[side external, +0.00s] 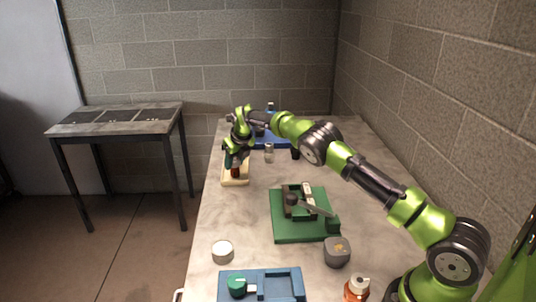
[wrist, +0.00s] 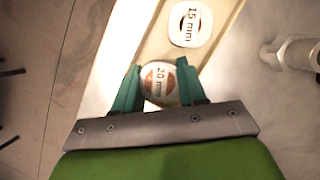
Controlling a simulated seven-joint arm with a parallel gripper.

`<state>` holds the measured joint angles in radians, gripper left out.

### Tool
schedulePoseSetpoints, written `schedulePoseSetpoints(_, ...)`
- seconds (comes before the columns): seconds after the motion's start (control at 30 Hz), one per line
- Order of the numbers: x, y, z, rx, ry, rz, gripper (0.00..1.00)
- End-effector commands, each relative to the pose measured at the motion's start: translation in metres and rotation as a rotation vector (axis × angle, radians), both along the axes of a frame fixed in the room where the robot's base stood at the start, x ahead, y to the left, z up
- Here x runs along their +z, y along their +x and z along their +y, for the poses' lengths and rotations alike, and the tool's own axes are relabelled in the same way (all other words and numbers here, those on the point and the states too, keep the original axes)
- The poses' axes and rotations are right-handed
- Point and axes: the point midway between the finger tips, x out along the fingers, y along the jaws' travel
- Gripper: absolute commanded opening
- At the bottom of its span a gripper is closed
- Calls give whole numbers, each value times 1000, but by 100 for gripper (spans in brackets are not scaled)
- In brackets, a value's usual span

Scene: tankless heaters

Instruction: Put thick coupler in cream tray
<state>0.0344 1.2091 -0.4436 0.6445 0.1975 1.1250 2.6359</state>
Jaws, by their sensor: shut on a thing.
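The cream tray (side external: 236,180) lies near the left edge of the worktop. My gripper (side external: 236,162) is over it, pointing down, with a red-brown piece (side external: 235,172) between its fingers. In the wrist view my gripper (wrist: 160,78) is shut on this round piece marked "20 mm" (wrist: 158,82), which looks like the thick coupler. A white rounded piece marked "15 mm" (wrist: 190,24) is in the cream tray (wrist: 152,30), farther along it. Whether the held piece touches the tray floor cannot be told.
A green fixture (side external: 305,225) with dark blocks and a lever stands mid-table. A blue tray (side external: 262,284) is at the front, a blue fixture (side external: 268,143) at the back. A metal fitting (side external: 269,153) stands right of my gripper. A white round piece (side external: 222,252) sits front left.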

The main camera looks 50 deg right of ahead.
Motion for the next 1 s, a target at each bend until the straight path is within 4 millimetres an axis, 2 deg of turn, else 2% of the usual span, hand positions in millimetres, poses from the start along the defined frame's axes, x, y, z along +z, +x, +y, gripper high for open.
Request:
schedulePoseSetpoints(0.23,-5,0,0,0,1,0,0)
schedulePoseSetpoints(0.27,-5,0,0,0,1,0,45)
schedulePoseSetpoints(0.43,-5,0,0,0,1,0,71)
schedulePoseSetpoints(0.77,-2,-1,0,0,0,0,71)
schedulePoseSetpoints(0.87,7,-4,1,1,0,0,71)
schedulePoseSetpoints(1.0,31,-13,3,-1,1,-3,71)
